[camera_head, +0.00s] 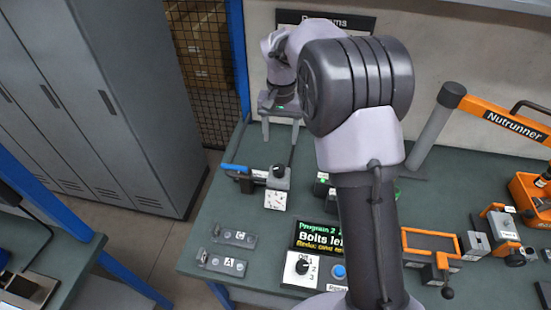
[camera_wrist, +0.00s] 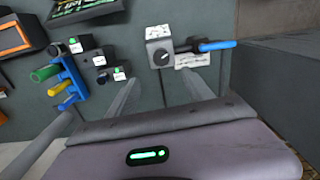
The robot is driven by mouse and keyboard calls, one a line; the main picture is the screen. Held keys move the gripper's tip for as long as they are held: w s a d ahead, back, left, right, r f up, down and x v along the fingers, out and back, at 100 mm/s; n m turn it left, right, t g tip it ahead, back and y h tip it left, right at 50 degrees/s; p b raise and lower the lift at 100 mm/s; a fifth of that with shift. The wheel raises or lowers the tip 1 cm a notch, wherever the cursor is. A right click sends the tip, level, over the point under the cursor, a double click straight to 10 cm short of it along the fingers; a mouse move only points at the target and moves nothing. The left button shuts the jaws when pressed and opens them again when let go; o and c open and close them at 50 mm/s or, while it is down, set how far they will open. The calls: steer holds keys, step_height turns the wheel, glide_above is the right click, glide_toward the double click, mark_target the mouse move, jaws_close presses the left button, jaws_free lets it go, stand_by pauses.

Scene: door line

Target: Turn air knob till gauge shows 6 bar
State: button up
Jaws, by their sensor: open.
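The air knob (camera_head: 278,170) is a small dark knob on a grey regulator block with a blue pipe at its left in the head view. The white square gauge (camera_head: 275,200) faces me just below it; its reading is too small to tell. My gripper (camera_head: 281,140) is beyond the regulator, toward the wall, fingers pointing down, open and empty. In the wrist view the regulator block (camera_wrist: 160,50) is ahead of the gap between my spread fingers (camera_wrist: 160,82), apart from them. The gauge's scale cannot be read there.
A blue-handled pipe (camera_wrist: 217,45) joins the regulator. Colored connectors (camera_wrist: 60,80) stand beside it. A program display (camera_head: 318,237), a selector switch (camera_head: 302,267) and plates marked C (camera_head: 235,236) and A (camera_head: 223,264) sit nearer. An orange tray (camera_head: 430,242) is at right. My arm hides the table's middle.

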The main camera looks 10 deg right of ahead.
mark_target(279, 167)
step_height(279, 167, down, 13)
steer(key=b, duration=0.3)
steer(key=shift+w+a+f, duration=0.1)
steer(key=shift+f, duration=0.1)
jaws_close()
steer(key=shift+r, duration=0.1)
